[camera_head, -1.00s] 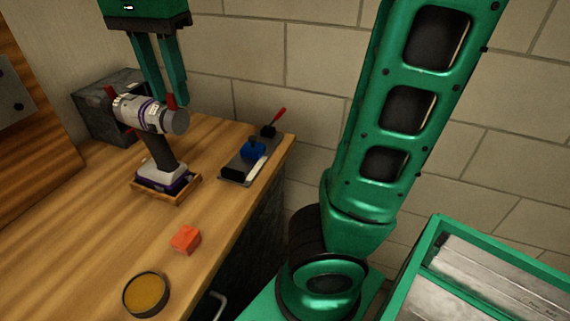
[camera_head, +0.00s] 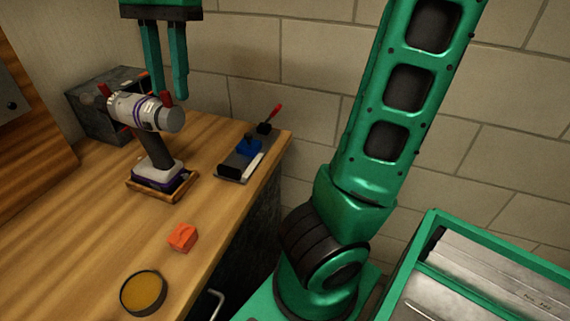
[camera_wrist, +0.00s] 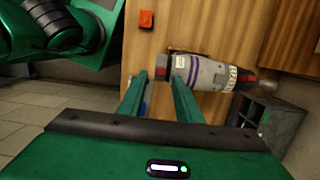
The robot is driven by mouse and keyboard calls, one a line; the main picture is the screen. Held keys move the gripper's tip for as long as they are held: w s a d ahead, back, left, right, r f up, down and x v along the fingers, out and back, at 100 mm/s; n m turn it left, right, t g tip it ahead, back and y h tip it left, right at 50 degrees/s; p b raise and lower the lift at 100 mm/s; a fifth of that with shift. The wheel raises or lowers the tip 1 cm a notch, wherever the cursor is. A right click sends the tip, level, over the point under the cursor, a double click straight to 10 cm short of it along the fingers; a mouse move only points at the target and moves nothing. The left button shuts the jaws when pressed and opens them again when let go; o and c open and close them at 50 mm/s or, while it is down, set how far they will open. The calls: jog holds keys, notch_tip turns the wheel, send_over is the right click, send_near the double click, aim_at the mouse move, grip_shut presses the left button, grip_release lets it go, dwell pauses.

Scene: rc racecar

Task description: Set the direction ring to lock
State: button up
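A white, grey and purple drill-like tool (camera_head: 137,109) stands upright on a dark handle in a small wooden tray (camera_head: 184,189). Its barrel also shows in the wrist view (camera_wrist: 211,74). A red tab (camera_head: 166,97) stands up near the barrel's grey front end, and another red part (camera_head: 104,90) is at the rear. I cannot tell which part is the direction ring, nor read its setting. My gripper (camera_head: 169,97) points down over the front end, fingers apart and empty. In the wrist view, the front red tab (camera_wrist: 161,68) appears between the fingertips; contact is unclear.
A dark box (camera_head: 85,115) stands behind the tool by the wall. A plate with a blue part (camera_head: 249,145) and red-tipped lever lies right of it. An orange block (camera_head: 182,237) and a round dish (camera_head: 144,292) sit on the wooden bench nearer me. Bench between is clear.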

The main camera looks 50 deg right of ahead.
jog(key=shift+d, duration=0.15)
jog(key=shift+w+d+f+g+y, duration=0.15)
jog(key=shift+d+y, duration=0.1)
jog(key=shift+y, duration=0.25)
jog(key=shift+d+f+g+y, duration=0.15)
jog(key=shift+d+y, duration=0.1)
jog(key=shift+y, duration=0.25)
jog(key=shift+d+r, duration=0.1)
jog(key=shift+w+d+r, duration=0.15)
jog(key=shift+r, duration=0.4)
jog(key=v, duration=1)
jog(key=s+d+f+n+h, duration=0.15)
jog(key=s+d+f, duration=0.25)
jog(key=f, duration=0.4)
jog(key=s+d+f+n, duration=0.2)
jog(key=s+d+f, duration=0.15)
jog(key=f, duration=0.35)
jog(key=s+f+n+h, duration=0.1)
jog(key=s+f+n, duration=0.1)
jog(key=s+f, duration=0.3)
jog(key=s+f+n+t+h, duration=0.1)
jog(key=s+f, duration=0.4)
jog(key=f, duration=0.5)
jog(key=shift+s+d+n, duration=0.35)
jog(key=shift+d+n, duration=0.05)
jog(key=shift+n, duration=0.35)
